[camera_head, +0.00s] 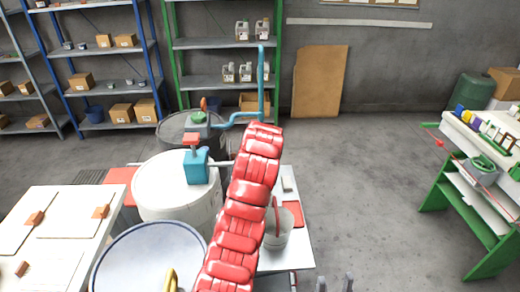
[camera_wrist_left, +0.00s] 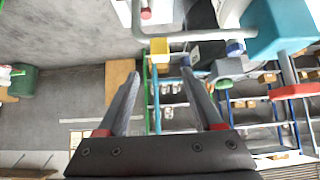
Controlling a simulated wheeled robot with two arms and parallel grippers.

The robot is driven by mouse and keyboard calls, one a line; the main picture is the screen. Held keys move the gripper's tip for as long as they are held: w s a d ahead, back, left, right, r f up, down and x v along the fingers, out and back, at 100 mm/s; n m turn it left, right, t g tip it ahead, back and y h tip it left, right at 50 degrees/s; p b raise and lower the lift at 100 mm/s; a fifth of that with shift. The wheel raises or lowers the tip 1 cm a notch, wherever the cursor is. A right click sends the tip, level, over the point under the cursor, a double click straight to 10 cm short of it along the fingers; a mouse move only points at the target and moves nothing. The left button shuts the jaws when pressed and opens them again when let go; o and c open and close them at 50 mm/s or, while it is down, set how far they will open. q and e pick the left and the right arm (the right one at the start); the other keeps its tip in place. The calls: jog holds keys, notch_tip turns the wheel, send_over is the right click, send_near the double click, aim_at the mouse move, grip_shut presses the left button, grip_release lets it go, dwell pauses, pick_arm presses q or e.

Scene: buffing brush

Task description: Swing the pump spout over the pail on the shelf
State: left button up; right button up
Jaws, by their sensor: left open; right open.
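The teal pump (camera_head: 197,168) with a red top sits on a large white drum (camera_head: 177,200). Its grey spout pipe (camera_head: 220,163) points right in the head view, and its far end is hidden there. The pale pail (camera_head: 279,228) with a red handle stands on a white shelf (camera_head: 298,258) at right, partly covered. In the left wrist view, the pump body (camera_wrist_left: 280,25) is upper right and the spout (camera_wrist_left: 195,36) runs left from it. My left gripper (camera_wrist_left: 160,75) is open and empty, with the spout beyond its fingertips. My right gripper (camera_head: 335,284) is open at the bottom edge.
A dark drum (camera_head: 178,133) with a blue pipe (camera_head: 262,82) stands behind the white drum. Another drum (camera_head: 150,260) is in front. A white table (camera_head: 60,225) is at left, a green-framed bench (camera_head: 480,190) at right.

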pick_arm(q)
jog(key=b+v, duration=0.2)
jog(key=v, duration=0.6)
jog(key=shift+s+r, duration=0.2)
jog(key=shift+r, duration=0.1)
